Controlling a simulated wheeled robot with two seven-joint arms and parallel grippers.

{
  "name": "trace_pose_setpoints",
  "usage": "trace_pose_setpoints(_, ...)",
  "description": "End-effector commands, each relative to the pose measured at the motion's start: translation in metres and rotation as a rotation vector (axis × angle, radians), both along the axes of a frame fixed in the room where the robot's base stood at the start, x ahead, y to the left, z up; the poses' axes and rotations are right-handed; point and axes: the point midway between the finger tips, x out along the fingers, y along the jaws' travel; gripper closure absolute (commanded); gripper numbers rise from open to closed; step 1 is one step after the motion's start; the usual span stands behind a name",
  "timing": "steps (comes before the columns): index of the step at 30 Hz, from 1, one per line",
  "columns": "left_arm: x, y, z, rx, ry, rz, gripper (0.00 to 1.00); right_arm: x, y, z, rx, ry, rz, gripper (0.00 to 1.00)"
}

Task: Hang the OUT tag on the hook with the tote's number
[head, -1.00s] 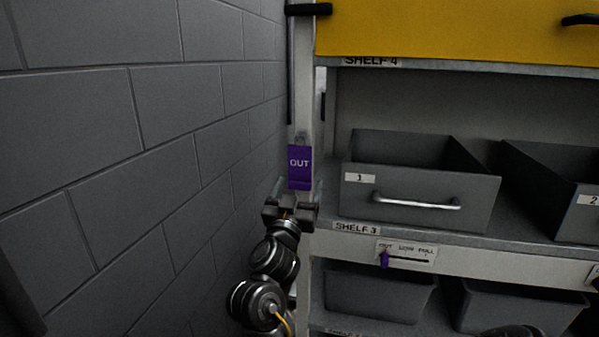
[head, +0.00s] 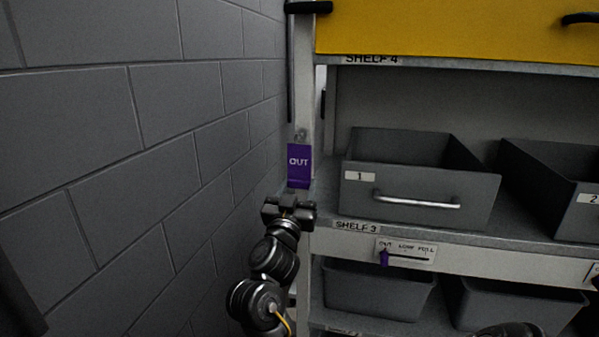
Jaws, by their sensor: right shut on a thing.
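The purple OUT tag (head: 299,165) is upright in front of the rack's left post, its white lettering facing me. A small grey piece shows at its top edge; I cannot tell whether it is a hook or part of the tag. My right gripper (head: 289,198) is at the tag's lower edge, fingers together and shut on it. The grey tote (head: 415,218) to the right, on shelf 3, has a label with the number 1 (head: 359,176). Another tote (head: 560,200) is labelled 2 at the right edge. My left gripper is not in view.
A grey block wall (head: 120,150) runs close along the left of the post. A yellow front (head: 450,28) is above at shelf 4. A plate (head: 405,253) reading OUT, LOW, FULL with a purple pointer at OUT is on the shelf 3 edge. Lower bins (head: 378,295) stand below.

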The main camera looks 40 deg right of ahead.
Motion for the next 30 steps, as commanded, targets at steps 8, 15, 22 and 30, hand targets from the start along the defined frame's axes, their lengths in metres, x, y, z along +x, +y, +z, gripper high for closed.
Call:
trace_pose_setpoints(8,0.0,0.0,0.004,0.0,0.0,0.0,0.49,-0.004,0.006,0.0,0.001,0.001,0.001,0.91)
trace_pose_setpoints(15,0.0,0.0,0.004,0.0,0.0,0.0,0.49,-0.005,0.008,0.0,0.0,0.0,0.001,0.91)
trace_pose_setpoints(22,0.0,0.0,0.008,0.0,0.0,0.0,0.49,-0.008,0.012,0.0,0.0,0.0,0.001,0.91)
trace_pose_setpoints(30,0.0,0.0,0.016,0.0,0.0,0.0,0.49,-0.017,0.026,0.001,0.0,0.001,0.002,0.91)
